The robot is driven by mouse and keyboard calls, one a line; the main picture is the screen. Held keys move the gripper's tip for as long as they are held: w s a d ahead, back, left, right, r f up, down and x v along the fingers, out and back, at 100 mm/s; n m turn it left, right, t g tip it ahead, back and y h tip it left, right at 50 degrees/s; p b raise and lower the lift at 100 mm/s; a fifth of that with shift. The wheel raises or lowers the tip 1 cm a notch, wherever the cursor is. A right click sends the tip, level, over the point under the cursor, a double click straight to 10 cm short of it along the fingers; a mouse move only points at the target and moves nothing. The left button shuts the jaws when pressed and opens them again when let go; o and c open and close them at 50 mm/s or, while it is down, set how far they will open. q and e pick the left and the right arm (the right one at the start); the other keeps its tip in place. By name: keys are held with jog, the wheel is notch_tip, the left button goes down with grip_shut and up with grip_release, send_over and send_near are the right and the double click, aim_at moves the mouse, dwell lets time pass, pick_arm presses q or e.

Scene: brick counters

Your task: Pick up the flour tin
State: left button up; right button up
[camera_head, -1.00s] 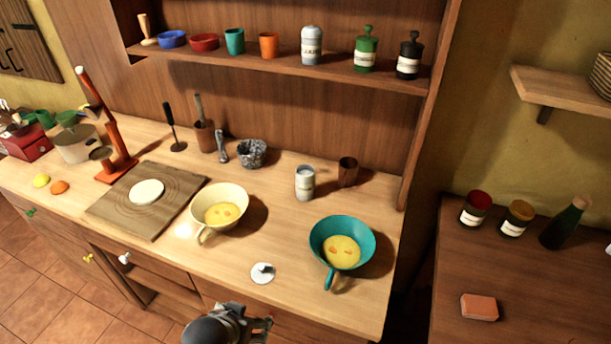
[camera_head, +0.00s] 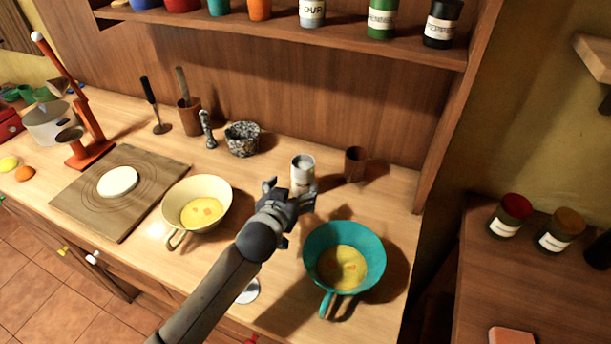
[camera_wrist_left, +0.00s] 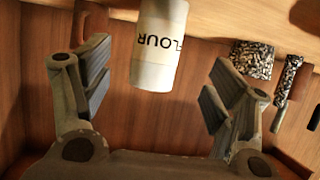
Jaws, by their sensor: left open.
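The flour tin (camera_head: 303,166) is a pale grey-white cylinder standing upright on the wooden counter, left of a small brown cup. My left gripper (camera_head: 289,193) is open and empty, in front of the tin in the head view and hiding its lower part. In the left wrist view, which is upside down, the tin (camera_wrist_left: 158,50) reads "FLOUR" and shows between the two spread fingers, a little beyond them. Neither finger appears to touch it. My right gripper is not in view.
A teal pan (camera_head: 374,250) stands right of my left arm and a cream pan (camera_head: 222,186) left of it. The brown cup (camera_head: 355,163) is close to the tin. A mortar (camera_head: 242,139) stands further left. The shelf (camera_head: 350,40) above holds several tins and cups.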

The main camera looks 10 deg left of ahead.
aim_at(299, 182)
pick_arm(q)
jog(key=x, duration=0.4)
jog(key=shift+r, duration=0.1)
jog(key=shift+w, duration=0.2)
jog(key=shift+w+f+p, duration=0.3)
jog(key=shift+p, duration=0.05)
jog(key=shift+w+f, duration=0.1)
jog(key=shift+w, duration=0.25)
jog(key=x, duration=0.3)
jog(key=shift+d+f+p, duration=0.15)
jog(key=shift+f+p, duration=0.05)
jog(key=shift+p, duration=0.2)
jog(key=shift+w+f, duration=0.2)
jog(key=shift+w, duration=0.1)
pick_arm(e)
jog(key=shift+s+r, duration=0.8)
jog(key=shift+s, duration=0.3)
